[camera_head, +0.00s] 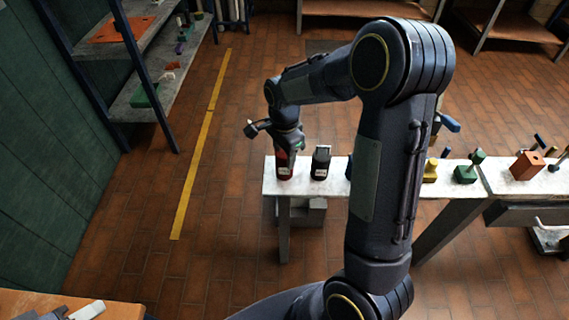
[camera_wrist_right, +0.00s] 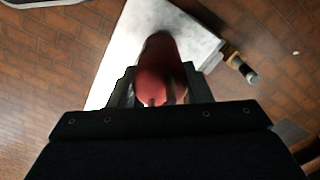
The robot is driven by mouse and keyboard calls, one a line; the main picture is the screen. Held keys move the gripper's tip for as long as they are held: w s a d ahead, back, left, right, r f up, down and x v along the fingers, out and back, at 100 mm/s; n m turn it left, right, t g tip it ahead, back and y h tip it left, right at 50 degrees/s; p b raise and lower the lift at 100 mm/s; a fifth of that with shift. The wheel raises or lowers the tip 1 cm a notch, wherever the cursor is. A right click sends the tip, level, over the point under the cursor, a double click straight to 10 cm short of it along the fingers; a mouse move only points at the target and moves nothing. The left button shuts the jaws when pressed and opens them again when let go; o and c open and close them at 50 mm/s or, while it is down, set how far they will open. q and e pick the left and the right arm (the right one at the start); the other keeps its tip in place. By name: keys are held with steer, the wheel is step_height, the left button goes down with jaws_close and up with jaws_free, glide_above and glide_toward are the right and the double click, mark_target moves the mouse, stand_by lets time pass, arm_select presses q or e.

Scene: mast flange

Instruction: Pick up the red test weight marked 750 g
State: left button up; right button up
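The red test weight (camera_head: 284,168) stands at the left end of the narrow pale bench (camera_head: 305,187) in the head view, a white label on its side. I cannot read its marking. My right gripper (camera_head: 287,147) points down over it and hides its top. In the right wrist view the red weight (camera_wrist_right: 160,68) lies between the two fingers (camera_wrist_right: 161,92), one on each side. I see no clear gap, but cannot tell whether they grip it. My left gripper is not in view.
A black labelled weight (camera_head: 320,162) stands just right of the red one. A blue piece is partly hidden behind my right arm. Yellow (camera_head: 430,171) and green (camera_head: 467,168) weights stand further right. Shelves (camera_head: 150,90) line the left wall. The floor left of the bench is clear.

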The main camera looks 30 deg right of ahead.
jaws_close()
steer(key=shift+r, duration=0.2)
